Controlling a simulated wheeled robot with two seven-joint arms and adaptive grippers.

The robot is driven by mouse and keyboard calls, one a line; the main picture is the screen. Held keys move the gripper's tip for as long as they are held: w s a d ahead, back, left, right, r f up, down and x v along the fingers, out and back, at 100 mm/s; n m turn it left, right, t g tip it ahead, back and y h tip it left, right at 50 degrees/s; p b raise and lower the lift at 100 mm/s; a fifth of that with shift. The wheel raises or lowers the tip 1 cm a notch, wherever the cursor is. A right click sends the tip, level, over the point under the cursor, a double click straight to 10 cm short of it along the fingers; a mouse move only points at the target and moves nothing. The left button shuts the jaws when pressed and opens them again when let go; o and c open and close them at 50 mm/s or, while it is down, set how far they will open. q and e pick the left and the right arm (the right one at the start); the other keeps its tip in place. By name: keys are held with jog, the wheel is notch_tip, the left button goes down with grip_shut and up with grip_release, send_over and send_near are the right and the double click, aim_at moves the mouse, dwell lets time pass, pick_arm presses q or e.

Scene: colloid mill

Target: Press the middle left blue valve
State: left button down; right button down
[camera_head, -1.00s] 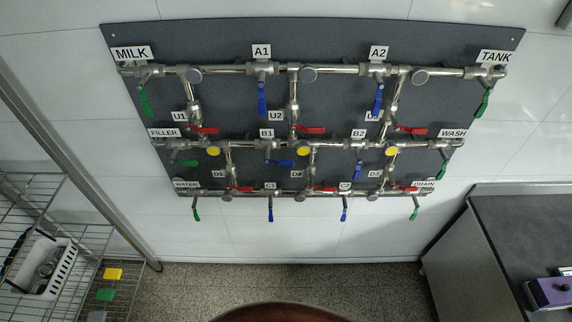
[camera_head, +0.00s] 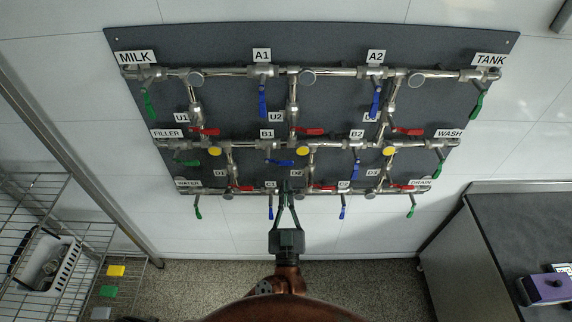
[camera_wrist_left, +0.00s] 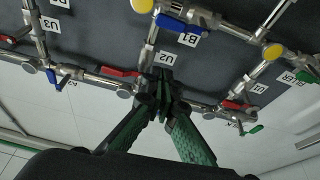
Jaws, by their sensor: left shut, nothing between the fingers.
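The middle left blue valve (camera_head: 281,163), under the B1 label (camera_head: 267,134), has its handle lying level along the middle pipe row. It also shows as a blue handle (camera_wrist_left: 172,23) near the top of the left wrist view. My left gripper (camera_head: 287,188) rises from the bottom of the head view, its fingers shut and empty. Its fingertips appear just below the blue handle, near the lower pipe row. In the left wrist view the fingertips (camera_wrist_left: 163,84) overlap a pipe and are apart from the handle in the picture. My right gripper is not in view.
A red handle (camera_head: 242,188) and another red handle (camera_head: 322,188) lie on either side of my fingertips. A blue handle (camera_head: 270,207) hangs close to their left. A wire rack (camera_head: 40,190) stands at left and a dark-topped counter (camera_head: 520,225) at right.

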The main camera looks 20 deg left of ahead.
pick_arm(q)
jog(key=shift+s+r, duration=0.1)
jog(key=shift+r, duration=0.1)
notch_tip(320, 180, up, 4)
jog(key=p, duration=0.1)
send_over(286, 163)
jog(key=s, duration=0.2)
jog(key=f, duration=0.2)
jog(key=f+b, duration=0.1)
jog(key=shift+d+f, duration=0.25)
jog(key=shift+f, duration=0.1)
jog(key=shift+f+b, duration=0.3)
jog(key=shift+f, duration=0.25)
